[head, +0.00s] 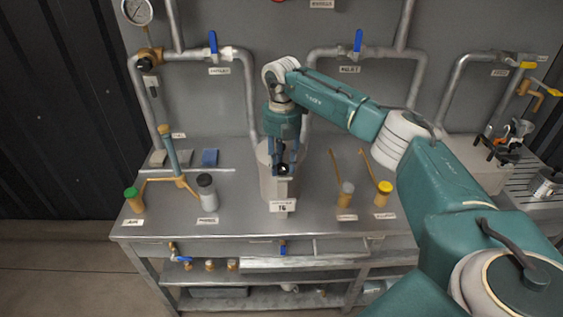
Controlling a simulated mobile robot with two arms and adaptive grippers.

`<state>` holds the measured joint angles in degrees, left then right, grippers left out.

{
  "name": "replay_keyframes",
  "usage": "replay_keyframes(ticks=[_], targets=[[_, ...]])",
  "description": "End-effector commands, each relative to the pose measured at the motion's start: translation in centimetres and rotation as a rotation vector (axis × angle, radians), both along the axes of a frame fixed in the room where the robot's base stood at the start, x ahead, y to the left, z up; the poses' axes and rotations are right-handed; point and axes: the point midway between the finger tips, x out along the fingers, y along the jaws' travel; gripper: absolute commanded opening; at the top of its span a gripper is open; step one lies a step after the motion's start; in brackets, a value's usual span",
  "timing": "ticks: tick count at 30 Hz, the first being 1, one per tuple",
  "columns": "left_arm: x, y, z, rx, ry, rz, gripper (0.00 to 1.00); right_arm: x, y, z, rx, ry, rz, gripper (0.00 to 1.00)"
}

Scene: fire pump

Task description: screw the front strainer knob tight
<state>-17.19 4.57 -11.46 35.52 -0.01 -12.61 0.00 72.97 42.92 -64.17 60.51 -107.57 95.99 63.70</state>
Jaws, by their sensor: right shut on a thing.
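A grey cylindrical strainer housing (268,178) stands on the metal bench, with a label (283,206) at its foot. A small black knob (282,169) is on its front near the top. My right gripper (283,163) points down at the housing's top front, with its fingers around the black knob. It is shut on the knob, and the fingers partly hide it. My left gripper is not in view.
A grey bottle with a black cap (207,192) and a green-capped container (134,200) stand left. Brushes in a grey-topped jar (346,194) and a yellow-topped jar (383,193) stand right. Pipes with blue-handled valves (213,42) run behind.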

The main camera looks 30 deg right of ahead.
Motion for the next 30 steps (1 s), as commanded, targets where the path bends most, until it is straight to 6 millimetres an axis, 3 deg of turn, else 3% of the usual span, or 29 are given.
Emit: replay_keyframes(ticks=[1,12,29,30], targets=[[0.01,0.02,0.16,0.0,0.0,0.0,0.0,0.48,-0.38,0.66,-0.004,-0.02,-0.037,0.08],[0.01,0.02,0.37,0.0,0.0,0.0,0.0,0.44,-0.51,0.67,-0.003,-0.02,-0.196,0.08],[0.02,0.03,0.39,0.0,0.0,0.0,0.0,0.41,-0.6,0.65,-0.004,-0.021,-0.222,0.08],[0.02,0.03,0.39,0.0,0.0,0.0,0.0,0.42,-0.6,0.64,-0.004,-0.021,-0.222,0.42]])
